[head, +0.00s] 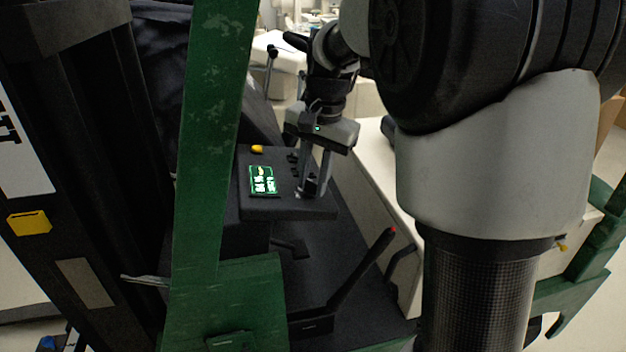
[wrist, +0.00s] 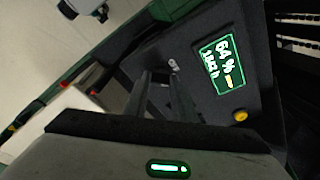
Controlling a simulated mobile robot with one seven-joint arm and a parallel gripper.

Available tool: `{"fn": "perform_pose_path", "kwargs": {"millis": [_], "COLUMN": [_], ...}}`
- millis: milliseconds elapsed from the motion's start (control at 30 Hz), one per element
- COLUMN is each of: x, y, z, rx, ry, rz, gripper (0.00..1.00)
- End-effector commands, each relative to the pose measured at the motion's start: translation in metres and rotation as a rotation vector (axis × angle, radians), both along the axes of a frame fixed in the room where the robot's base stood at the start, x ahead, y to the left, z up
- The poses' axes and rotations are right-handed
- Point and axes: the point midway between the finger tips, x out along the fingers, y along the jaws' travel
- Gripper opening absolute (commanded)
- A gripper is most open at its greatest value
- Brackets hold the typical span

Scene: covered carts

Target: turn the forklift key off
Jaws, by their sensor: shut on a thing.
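The forklift's black control panel (head: 285,210) has a lit green and white display (head: 263,179) and a yellow button (head: 257,149). My gripper (head: 313,191) points down at the panel's right part, with its fingers close to the surface. In the wrist view my gripper (wrist: 160,76) is shut on the small silver key (wrist: 173,64), which shows at the fingertips. The display (wrist: 221,62) and the yellow button (wrist: 240,116) lie to its right there. The fingers partly hide the key, and I cannot tell its exact turn angle.
A green post (head: 214,130) of the forklift stands left of the panel. A black lever with a red tip (head: 362,268) rises below and right of the panel. A pale body panel (head: 375,185) lies to the right. Dark mast parts (head: 90,150) fill the left.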

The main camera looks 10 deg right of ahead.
Motion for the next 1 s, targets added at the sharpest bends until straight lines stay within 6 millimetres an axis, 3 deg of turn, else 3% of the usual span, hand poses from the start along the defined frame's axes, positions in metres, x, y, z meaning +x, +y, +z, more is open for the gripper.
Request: {"fn": "perform_pose_path", "kwargs": {"millis": [500, 1000], "x": [-0.0005, -0.0006], "y": [-0.0018, -0.002], "z": [-0.0012, -0.0002], "rx": [0.0, 0.001], "ry": [-0.099, -0.149], "rz": [0.458, 0.695], "gripper": [0.01, 0.01]}}
